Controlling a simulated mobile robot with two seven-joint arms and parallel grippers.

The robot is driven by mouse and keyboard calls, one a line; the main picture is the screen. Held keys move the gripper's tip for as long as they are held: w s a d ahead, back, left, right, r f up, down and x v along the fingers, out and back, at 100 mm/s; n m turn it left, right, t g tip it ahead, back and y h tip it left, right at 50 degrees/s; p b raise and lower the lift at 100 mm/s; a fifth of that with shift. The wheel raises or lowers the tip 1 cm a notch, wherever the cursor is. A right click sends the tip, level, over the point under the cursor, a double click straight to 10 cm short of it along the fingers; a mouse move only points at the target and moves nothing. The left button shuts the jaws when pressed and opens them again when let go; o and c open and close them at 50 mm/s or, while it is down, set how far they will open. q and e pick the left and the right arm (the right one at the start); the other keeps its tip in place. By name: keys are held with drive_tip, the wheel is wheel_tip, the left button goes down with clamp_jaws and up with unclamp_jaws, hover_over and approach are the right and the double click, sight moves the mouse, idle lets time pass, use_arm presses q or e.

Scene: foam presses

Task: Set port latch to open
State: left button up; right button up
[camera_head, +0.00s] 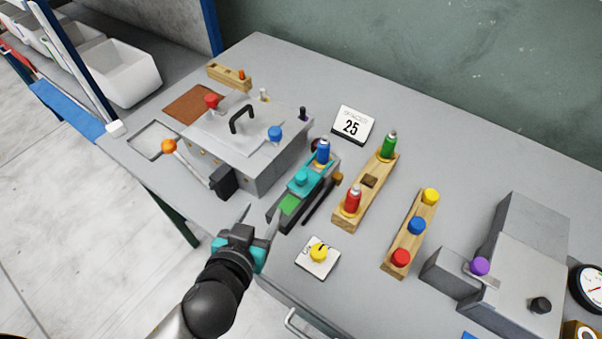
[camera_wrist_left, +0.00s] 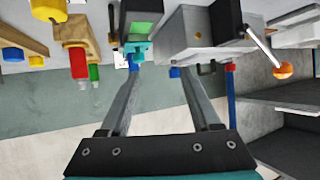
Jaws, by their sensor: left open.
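No part in view carries a readable port latch label, so I cannot tell which one it is. A grey metal press box (camera_head: 250,150) stands left of centre, with red, blue and black knobs and a black handle on top. A black block (camera_head: 222,181) sits on its front corner, near a lever with an orange ball (camera_head: 169,146). My left gripper (camera_head: 258,222) is open and empty, in front of the box and the teal-and-green fixture (camera_head: 290,204). The wrist view shows its spread fingers (camera_wrist_left: 160,75) with nothing between them. My right gripper is not in view.
Wooden racks with coloured bottles (camera_head: 350,222) and knobs (camera_head: 394,270) stand right of the fixture. A yellow dial on a white plate (camera_head: 317,256) lies near the front edge. A calendar (camera_head: 353,124) stands behind.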

sight(299, 180)
use_arm(q)
drive_tip(key=shift+m+t+h, duration=0.3)
drive_tip(key=shift+m+h, duration=0.2)
drive_tip(key=shift+h, duration=0.4)
drive_tip(key=d+x, duration=0.1)
drive_tip(key=x, duration=0.4)
drive_tip(key=d+x, duration=0.1)
drive_tip(key=x, duration=0.4)
drive_tip(key=d+x, duration=0.1)
drive_tip(key=x, duration=0.4)
drive_tip(key=shift+r+b, duration=0.2)
drive_tip(key=shift+b, duration=0.1)
clamp_jaws()
drive_tip(key=shift+s, duration=0.1)
